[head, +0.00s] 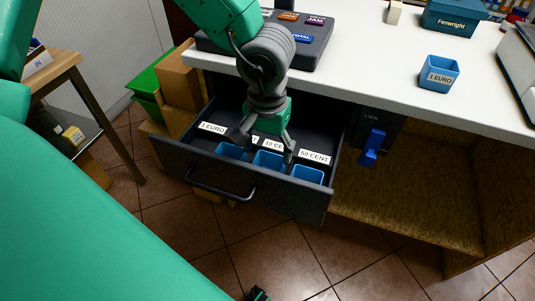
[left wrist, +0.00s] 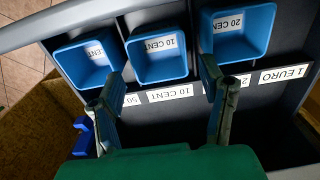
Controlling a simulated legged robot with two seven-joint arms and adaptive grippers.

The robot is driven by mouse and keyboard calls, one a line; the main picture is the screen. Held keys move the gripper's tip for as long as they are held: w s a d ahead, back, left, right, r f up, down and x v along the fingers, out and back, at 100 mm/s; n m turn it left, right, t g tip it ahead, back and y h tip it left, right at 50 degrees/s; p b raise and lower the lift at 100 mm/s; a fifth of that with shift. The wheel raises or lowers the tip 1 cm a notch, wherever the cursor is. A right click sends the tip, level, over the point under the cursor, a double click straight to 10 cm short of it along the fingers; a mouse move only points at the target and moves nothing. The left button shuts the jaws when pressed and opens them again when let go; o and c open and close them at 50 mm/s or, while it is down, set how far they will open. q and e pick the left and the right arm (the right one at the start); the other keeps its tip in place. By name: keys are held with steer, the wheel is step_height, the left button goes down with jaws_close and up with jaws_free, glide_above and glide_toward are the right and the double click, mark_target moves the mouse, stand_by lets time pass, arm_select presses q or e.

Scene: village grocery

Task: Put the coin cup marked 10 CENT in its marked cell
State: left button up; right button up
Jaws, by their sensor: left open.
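The blue coin cup marked 10 CENT (left wrist: 157,55) sits in the open drawer, in the middle of three cups. In the left wrist view it stands at the cell whose drawer label (left wrist: 170,93) reads 10 CENT. The cup also shows in the head view (head: 268,160), partly behind a finger. My left gripper (head: 264,145) is open over the drawer, fingers pointing down. In the left wrist view its fingertips (left wrist: 160,74) are spread to either side of this cup; I cannot tell whether they touch it.
A 20 CENT cup (left wrist: 237,30) and another CENT cup (left wrist: 90,60) stand on either side. The cell by the 1 EURO label (head: 212,128) looks empty. A 1 EURO cup (head: 439,74) stands on the white counter (head: 370,50), which overhangs the drawer (head: 250,193).

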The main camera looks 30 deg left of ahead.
arm_select(q)
step_height(320, 180, up, 8)
steer(key=p, duration=0.2)
steer(key=shift+f, duration=0.25)
